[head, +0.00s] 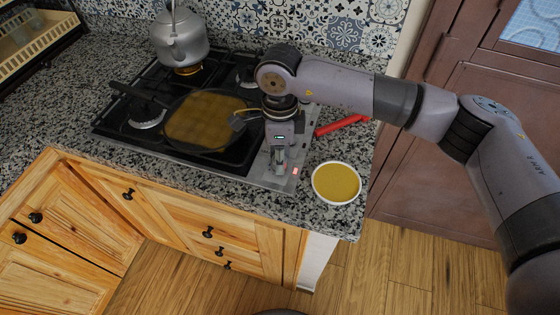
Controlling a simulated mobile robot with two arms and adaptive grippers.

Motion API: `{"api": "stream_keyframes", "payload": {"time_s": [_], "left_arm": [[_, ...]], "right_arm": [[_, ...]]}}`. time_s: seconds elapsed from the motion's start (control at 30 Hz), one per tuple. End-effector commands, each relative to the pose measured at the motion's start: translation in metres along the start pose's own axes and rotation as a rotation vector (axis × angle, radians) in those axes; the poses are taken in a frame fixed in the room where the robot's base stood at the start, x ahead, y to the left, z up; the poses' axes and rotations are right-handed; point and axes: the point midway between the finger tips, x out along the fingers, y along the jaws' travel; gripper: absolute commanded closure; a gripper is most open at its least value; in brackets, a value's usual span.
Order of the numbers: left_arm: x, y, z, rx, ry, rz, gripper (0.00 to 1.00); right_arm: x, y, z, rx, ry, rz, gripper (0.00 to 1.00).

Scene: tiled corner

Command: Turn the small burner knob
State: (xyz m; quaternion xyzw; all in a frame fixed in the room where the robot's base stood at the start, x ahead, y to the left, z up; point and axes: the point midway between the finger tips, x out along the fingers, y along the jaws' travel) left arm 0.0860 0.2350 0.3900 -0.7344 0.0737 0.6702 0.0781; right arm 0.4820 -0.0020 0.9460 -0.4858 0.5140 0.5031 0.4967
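The stove (232,158) is set into the granite counter, with a bare metal strip (262,172) along its right side. My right gripper (279,168) points down over this strip. Its fingers are small and partly hidden by the gripper's own body, so I cannot tell whether they are open or shut. No knob shows clearly; the gripper covers that part of the strip. I cannot tell if it touches a knob. A small red patch (296,171) shows on the strip just right of the fingers. My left gripper is not in view.
A pan (205,121) of yellow-brown food sits on the stove left of my gripper. A kettle (180,38) stands at the back over a glowing burner. A bowl of yellow liquid (337,183) and a red object (340,125) are close on the right.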

Motion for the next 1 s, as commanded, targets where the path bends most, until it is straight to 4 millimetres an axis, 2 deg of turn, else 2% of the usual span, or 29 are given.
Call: {"api": "stream_keyframes", "payload": {"time_s": [0.2, 0.77, 0.8, 1.0], "left_arm": [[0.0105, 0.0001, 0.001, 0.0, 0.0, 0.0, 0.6], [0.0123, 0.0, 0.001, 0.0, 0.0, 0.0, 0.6], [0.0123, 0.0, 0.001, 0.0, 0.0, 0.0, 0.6], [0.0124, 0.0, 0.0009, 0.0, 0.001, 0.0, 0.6]], "right_arm": [[0.0002, -0.0004, 0.0005, 0.079, -0.005, -0.003, 0.99], [-0.0018, -0.0006, 0.0006, 0.113, -0.007, -0.003, 0.99], [-0.0018, -0.0006, 0.0006, 0.113, -0.007, -0.003, 0.71], [-0.0013, -0.0004, 0.0004, 0.113, -0.006, -0.002, 0.57]]}}
